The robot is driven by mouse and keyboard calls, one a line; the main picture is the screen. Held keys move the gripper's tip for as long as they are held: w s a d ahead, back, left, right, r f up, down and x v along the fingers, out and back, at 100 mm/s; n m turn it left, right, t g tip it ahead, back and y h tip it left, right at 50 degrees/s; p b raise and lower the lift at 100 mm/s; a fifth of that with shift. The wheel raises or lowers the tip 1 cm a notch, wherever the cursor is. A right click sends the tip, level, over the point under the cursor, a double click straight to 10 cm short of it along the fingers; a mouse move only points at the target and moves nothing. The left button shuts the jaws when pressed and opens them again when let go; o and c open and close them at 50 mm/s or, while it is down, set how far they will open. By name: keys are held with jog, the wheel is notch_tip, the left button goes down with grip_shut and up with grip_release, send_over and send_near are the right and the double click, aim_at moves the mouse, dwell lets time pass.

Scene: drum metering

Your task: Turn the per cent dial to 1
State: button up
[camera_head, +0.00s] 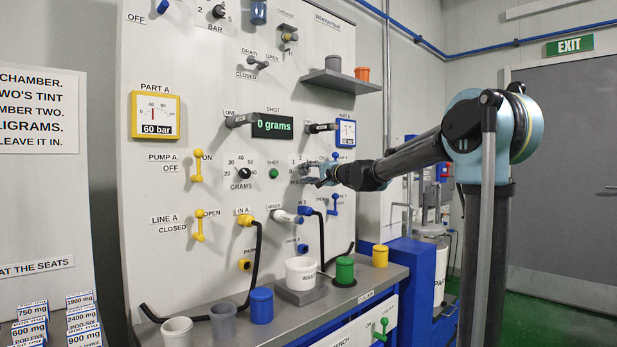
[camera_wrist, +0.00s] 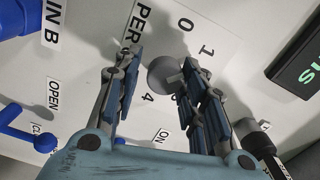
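The per cent dial is a round grey knob (camera_wrist: 163,75) on the white panel, with the figures 0, 1 and 4 visible around it and part of a "PER" label. My gripper (camera_wrist: 160,62) is open, its two blue-grey fingers on either side of the knob. The right finger lies close to or against the knob; a gap shows at the left finger. I cannot read where the knob points. In the head view my gripper (camera_head: 309,172) is at the panel and largely hides the dial.
The shot display (camera_head: 272,125) reads 0 grams. A grams dial (camera_head: 243,173) and a green shot button (camera_head: 273,173) are left of my gripper. Blue levers (camera_head: 335,204) sit just below right. A shelf (camera_head: 340,82) juts out above.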

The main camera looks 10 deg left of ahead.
jog(key=shift+r, duration=0.2)
dwell(0.3)
jog(key=v, duration=1.2)
jog(key=s+d+f+n+g+h, duration=0.2)
jog(key=s+d+f+g+h, duration=0.1)
jog(key=s+d+f, duration=0.7)
jog(key=s+d+f+n+g+h, duration=0.1)
jog(key=s+d+f+g+h, duration=0.2)
jog(key=s+d+f+h, duration=0.3)
jog(key=s+d+f+n+g+h, duration=0.2)
jog(key=s+d+f+h, duration=0.3)
jog(key=s+d+f, duration=0.9)
jog(key=s+f, duration=0.4)
jog(key=f, duration=0.3)
jog(key=s+f, duration=0.5)
jog(key=f, duration=0.3)
jog(key=shift+s+f+n+g, duration=0.3)
jog(key=shift+g, duration=0.1)
